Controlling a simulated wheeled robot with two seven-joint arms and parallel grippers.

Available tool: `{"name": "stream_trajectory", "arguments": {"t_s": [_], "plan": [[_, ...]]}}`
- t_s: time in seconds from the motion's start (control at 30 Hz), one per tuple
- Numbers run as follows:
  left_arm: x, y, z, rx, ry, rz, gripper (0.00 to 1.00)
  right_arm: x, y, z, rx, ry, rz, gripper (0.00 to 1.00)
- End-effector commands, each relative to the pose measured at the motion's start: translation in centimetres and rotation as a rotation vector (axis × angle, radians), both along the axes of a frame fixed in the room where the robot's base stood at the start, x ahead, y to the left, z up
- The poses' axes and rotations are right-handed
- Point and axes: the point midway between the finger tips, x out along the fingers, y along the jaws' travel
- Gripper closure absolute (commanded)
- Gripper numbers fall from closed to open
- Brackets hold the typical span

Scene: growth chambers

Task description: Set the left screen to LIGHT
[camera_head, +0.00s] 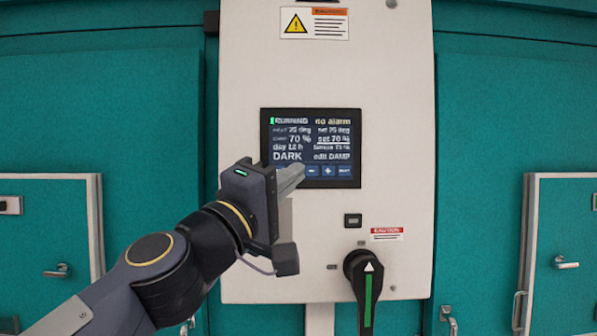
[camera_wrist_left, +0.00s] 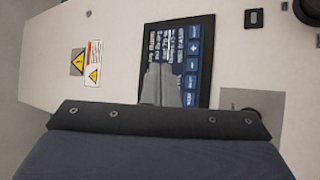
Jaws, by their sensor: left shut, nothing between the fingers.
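The dark screen (camera_head: 335,148) is set in a pale panel and is the only screen in view. It reads RUNNING, no alarm, DARK and edit DAMP, with DAMP 70 % and set 70 %. Blue buttons run along its bottom edge; minus (camera_head: 312,171), plus (camera_head: 328,171) and a button at the right end (camera_head: 344,171) show. My left gripper (camera_head: 298,172) is shut and empty, its fingertips in front of the lower left of the screen, hiding part of the button row. In the left wrist view the fingers (camera_wrist_left: 161,72) overlap the screen (camera_wrist_left: 207,30); contact cannot be told. My right gripper is not seen.
A warning label (camera_head: 314,23) is above. Teal walls with white-framed doors (camera_head: 566,250) flank the panel.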

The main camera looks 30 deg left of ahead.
Motion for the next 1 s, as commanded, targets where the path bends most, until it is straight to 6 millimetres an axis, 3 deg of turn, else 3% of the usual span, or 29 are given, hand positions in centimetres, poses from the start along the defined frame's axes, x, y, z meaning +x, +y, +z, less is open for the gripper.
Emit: {"name": "stream_trajectory", "arguments": {"t_s": [0.27,0.73,1.0], "plan": [[0.5,0.2,-0.1,0.001,0.001,-0.003,1.00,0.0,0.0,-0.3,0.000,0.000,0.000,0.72],[5.7,3.3,-0.2,0.002,0.000,-0.001,1.00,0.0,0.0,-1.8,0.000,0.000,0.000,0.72],[7.4,4.4,0.0,0.003,0.000,-0.002,1.00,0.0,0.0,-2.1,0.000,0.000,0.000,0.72]]}}
